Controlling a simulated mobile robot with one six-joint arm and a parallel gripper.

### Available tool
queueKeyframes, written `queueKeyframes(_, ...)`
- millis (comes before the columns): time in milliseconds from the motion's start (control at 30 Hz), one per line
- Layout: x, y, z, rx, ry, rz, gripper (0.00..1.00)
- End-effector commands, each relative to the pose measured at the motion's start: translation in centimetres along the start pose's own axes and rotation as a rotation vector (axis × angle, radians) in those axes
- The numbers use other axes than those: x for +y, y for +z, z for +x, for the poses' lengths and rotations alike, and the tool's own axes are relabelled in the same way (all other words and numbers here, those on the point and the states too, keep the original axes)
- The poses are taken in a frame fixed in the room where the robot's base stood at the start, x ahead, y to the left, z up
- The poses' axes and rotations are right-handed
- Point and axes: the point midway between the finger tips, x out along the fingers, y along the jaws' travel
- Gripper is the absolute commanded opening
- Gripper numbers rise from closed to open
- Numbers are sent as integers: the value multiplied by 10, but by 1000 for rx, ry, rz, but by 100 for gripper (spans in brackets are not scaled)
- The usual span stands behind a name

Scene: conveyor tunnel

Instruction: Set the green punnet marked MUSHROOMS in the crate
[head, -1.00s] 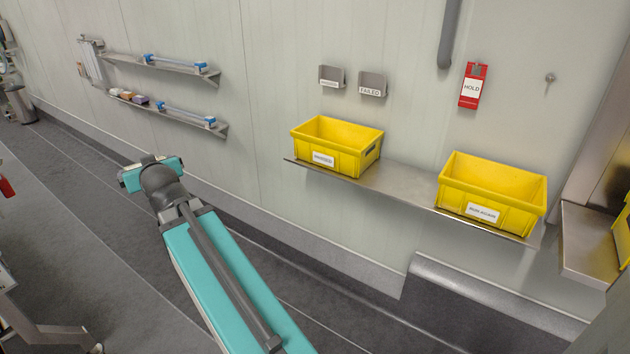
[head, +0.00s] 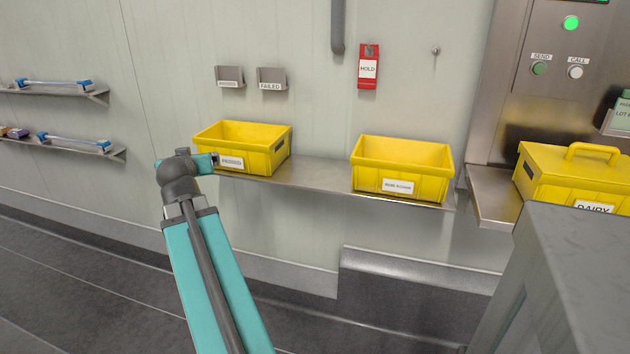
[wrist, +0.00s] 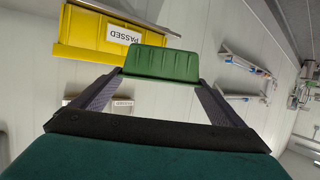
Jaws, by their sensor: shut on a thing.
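A green punnet (wrist: 160,64) is held between the fingertips of my gripper (wrist: 159,78) in the wrist view; no marking on it can be read. My gripper is shut on it. In the head view the punnet and fingers are not visible; only the end of my arm shows, in front of the left crate's near left corner. That open yellow crate (head: 270,159) stands on a wall shelf. In the wrist view this crate (wrist: 80,30), labelled PASSED, appears upside down, behind and left of the punnet. A second open yellow crate (head: 428,188), its label too small to read, stands farther right.
The steel shelf (head: 318,182) has a clear stretch between the crates. A lidded yellow box marked DAIRY (head: 540,182) stands at the right. FAILED holder (head: 272,78) and red HOLD tag holder (head: 368,68) hang above. A grey block (head: 575,270) fills the lower right.

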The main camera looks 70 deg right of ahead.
Motion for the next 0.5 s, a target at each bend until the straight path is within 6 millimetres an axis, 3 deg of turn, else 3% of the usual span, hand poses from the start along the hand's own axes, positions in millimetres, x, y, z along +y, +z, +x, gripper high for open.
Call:
queueKeyframes(33,22,6,5,3,36,13,53)
queueKeyframes(200,91,14,11,5,152,53,53)
queueKeyframes(500,211,31,5,17,356,127,53)
